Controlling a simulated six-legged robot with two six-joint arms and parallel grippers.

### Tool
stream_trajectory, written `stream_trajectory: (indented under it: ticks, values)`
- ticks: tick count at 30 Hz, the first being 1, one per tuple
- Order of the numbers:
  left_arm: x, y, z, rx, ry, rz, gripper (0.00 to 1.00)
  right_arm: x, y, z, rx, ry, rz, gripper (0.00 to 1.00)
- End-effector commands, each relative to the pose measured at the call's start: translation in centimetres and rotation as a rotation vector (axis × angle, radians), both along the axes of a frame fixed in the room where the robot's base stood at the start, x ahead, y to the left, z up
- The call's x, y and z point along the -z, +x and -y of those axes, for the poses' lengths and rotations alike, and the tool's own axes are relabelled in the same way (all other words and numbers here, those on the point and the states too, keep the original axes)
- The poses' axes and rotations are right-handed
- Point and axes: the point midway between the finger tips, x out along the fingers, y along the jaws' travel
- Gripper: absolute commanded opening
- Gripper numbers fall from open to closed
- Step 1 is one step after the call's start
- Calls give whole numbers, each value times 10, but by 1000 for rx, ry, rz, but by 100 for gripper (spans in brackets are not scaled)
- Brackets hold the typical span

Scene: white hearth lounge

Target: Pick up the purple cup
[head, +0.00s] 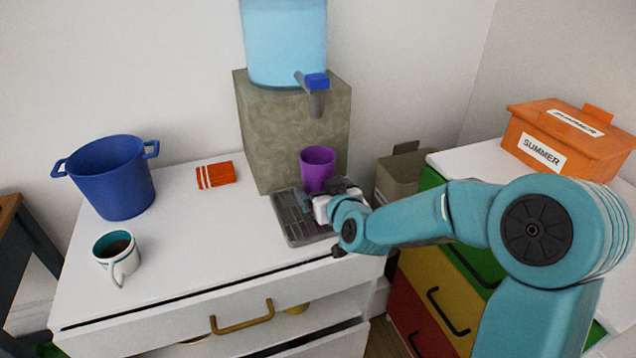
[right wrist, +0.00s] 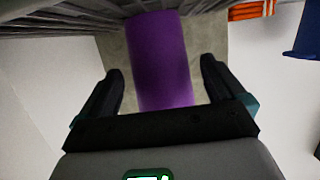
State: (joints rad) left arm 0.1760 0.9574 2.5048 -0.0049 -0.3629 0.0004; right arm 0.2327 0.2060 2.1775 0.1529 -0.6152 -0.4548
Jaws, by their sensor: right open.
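The purple cup (head: 318,168) stands on the grey drip tray (head: 290,222) under the tap of the water dispenser. My right gripper (head: 330,192) is at the near side of the cup, low down, and hides its lower part in the head view. In the right wrist view the cup (right wrist: 160,62) lies between the two dark fingers of my right gripper (right wrist: 162,88). The fingers are open, with a gap on each side of the cup. My left gripper is in neither view.
The water dispenser (head: 290,130) stands behind the cup, its tap (head: 314,95) above it. A blue pot (head: 110,178), a mug (head: 116,258) with dark contents and an orange cloth (head: 215,175) are on the white cabinet. An orange SUMMER box (head: 565,140) stands at right.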

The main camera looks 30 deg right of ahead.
Motion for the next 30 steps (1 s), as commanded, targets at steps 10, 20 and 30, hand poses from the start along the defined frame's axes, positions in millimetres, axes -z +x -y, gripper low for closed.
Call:
stream_trajectory:
  ticks: [10,20,30]
  values:
    - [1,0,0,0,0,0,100,10,27,7,1,1,0,97]
    - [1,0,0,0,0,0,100,10,27,7,0,1,0,32]
    - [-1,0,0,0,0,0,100,4,25,6,0,-1,3,32]
